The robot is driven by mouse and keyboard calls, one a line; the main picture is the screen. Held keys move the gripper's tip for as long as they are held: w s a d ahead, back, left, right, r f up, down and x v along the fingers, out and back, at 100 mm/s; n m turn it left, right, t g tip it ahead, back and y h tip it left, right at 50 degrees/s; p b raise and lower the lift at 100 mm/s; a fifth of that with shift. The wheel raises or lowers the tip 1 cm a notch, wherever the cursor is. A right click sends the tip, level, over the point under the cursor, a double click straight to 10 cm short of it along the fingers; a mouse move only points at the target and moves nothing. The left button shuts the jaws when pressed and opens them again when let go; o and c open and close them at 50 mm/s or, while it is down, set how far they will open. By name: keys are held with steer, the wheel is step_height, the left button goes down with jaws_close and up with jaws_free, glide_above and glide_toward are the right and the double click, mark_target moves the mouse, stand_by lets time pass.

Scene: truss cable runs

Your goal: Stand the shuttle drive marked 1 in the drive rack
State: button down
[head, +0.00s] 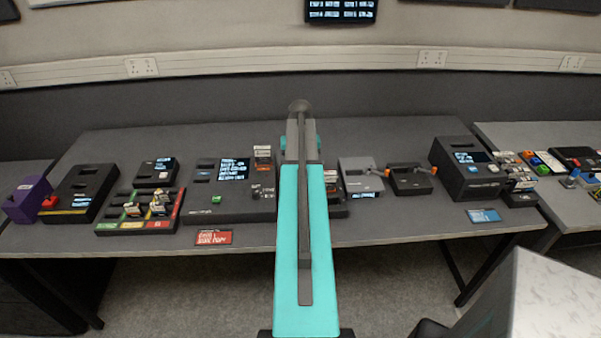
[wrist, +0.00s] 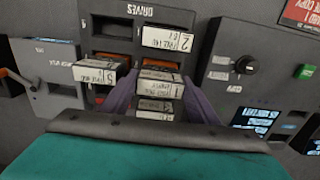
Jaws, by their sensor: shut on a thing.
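In the wrist view my gripper (wrist: 158,98) is shut on a dark shuttle drive with a white label (wrist: 160,88); its number is too small to read. The held drive is over or at the near part of the dark drive rack (wrist: 112,28), marked DRIVES; I cannot tell whether it touches. A drive labelled 2 (wrist: 168,40) stands in the rack, and another white-labelled drive (wrist: 95,72) is left of the held one. In the head view my arm hides the gripper and most of the rack (head: 338,209).
A grey unit (wrist: 50,72) is close left of the rack in the wrist view, and a black panel with a knob (wrist: 247,65) is close right. In the head view a tray of coloured slots (head: 110,225) is further left, and a large black unit (head: 466,170) is right.

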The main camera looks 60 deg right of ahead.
steer(key=shift+f, duration=0.55)
stand_by(0.4)
steer(key=shift+c, duration=1.4)
jaws_free()
steer(key=shift+r, duration=0.1)
steer(key=shift+r+p, duration=2)
steer(key=shift+r, duration=1.65)
